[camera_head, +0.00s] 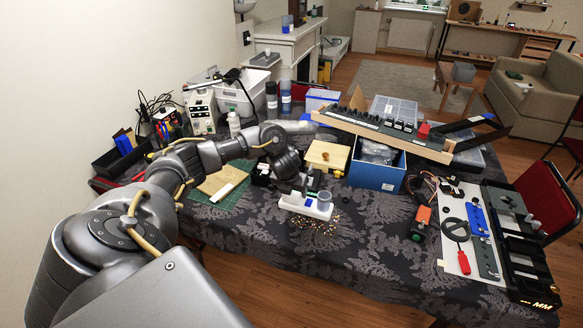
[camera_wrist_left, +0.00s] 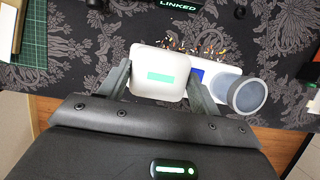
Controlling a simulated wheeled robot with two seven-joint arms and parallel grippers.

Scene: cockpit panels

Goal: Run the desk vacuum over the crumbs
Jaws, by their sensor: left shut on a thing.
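The desk vacuum (camera_head: 297,204) is a small white body with a blue-grey round cup at its right end, at the front middle of the table. In the left wrist view the white vacuum (camera_wrist_left: 158,72) sits between the fingers, with its round cup to the right. My left gripper (camera_head: 308,186) is shut on it from above. The crumbs (camera_head: 316,224) are small orange, yellow and dark bits on the dark patterned cloth, just in front of the vacuum. They also show along its far edge in the left wrist view (camera_wrist_left: 195,48). The vacuum hides part of the cloth beneath it.
A green cutting mat (camera_head: 231,197) lies left of the vacuum. A blue box (camera_head: 377,174) and a wooden box (camera_head: 327,156) stand behind it. An orange-ended tool (camera_head: 421,222) and a white board with tools (camera_head: 455,262) lie to the right. The cloth in front is clear.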

